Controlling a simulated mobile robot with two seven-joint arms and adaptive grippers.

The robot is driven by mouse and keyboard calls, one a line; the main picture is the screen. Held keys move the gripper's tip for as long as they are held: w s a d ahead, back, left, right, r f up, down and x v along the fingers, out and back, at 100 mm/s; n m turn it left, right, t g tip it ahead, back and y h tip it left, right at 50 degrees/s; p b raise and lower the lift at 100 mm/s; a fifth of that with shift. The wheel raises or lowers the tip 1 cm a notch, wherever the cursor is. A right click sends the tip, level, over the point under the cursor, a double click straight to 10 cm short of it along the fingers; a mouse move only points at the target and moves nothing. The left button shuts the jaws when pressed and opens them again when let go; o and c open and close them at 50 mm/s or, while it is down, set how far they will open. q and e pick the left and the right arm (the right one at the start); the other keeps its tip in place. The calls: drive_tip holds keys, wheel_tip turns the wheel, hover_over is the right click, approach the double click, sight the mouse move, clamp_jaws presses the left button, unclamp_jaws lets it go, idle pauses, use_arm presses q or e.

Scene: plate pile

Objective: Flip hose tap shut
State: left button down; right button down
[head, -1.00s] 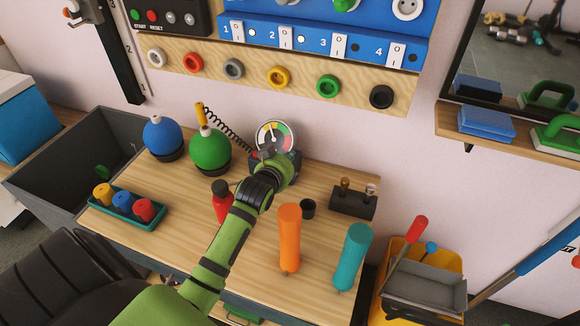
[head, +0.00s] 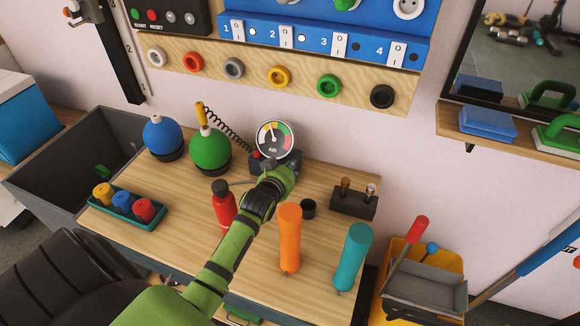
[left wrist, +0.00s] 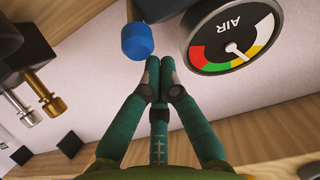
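The air unit (head: 291,160) is a dark block with a round AIR gauge (head: 274,138) on top, at the back of the bench. A coiled black hose (head: 232,136) runs to its left. In the left wrist view the gauge (left wrist: 233,38) is at upper right, and a blue knob (left wrist: 137,42) on a dark stem hangs beside it. I cannot tell whether this is the tap's handle. My left gripper (head: 272,168) covers the unit's front. In the left wrist view its fingertips (left wrist: 159,64) are together, just below the knob, with nothing visible between them. My right gripper is out of view.
A red bottle (head: 223,207), a small black cup (head: 308,208), an orange handle (head: 289,240) and a teal one (head: 354,258) stand near my left arm. Green (head: 209,150) and blue balls stand left of the unit. A dark block (head: 352,205) with metal fittings is at right.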

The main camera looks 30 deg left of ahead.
use_arm(q)
drive_tip(key=shift+s+d+f+t+b, duration=0.1)
drive_tip(key=shift+s+f+t+b, duration=0.2)
drive_tip(key=shift+f+b, duration=0.3)
drive_tip(key=shift+s+f+t, duration=0.25)
drive_tip(key=shift+t, duration=0.05)
drive_tip(key=shift+s+d+f+p, duration=0.25)
drive_tip(key=shift+s+f+p, duration=0.3)
drive_tip(key=shift+s+p, duration=0.3)
drive_tip(key=shift+s+f, duration=0.15)
drive_tip(key=shift+f, duration=0.2)
